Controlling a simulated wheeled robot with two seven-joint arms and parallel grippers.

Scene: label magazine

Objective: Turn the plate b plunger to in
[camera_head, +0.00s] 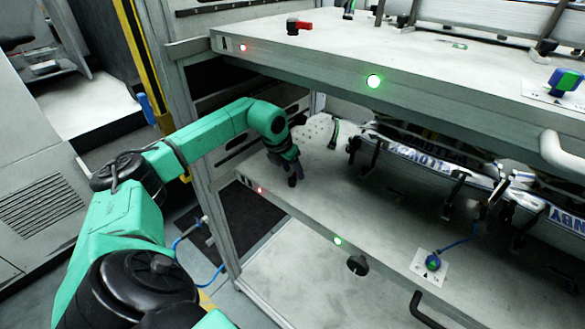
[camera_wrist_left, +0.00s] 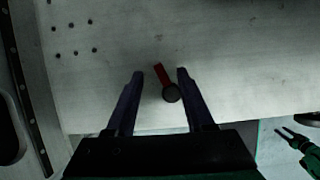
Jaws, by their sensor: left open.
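The plate B plunger (camera_wrist_left: 171,93) shows in the left wrist view as a dark round knob with a red lever pointing up and slightly left. It sits on the pale lower plate (camera_head: 310,215), near its front left corner. My left gripper (camera_wrist_left: 160,75) is open, with one finger on each side of the plunger and visible gaps to both. In the head view my left gripper (camera_head: 293,180) reaches down over that corner, and the plunger is hidden there. A green part with dark prongs (camera_wrist_left: 290,134), apparently my right gripper, shows at the wrist view's right edge, too small to read.
The upper plate (camera_head: 390,50) overhangs the lower one and carries a similar red-handled plunger (camera_head: 298,26). A blue-and-white label assembly with black clamps (camera_head: 420,165) lies on the lower plate to the right. A blue-green knob (camera_head: 432,262) stands at the lower front.

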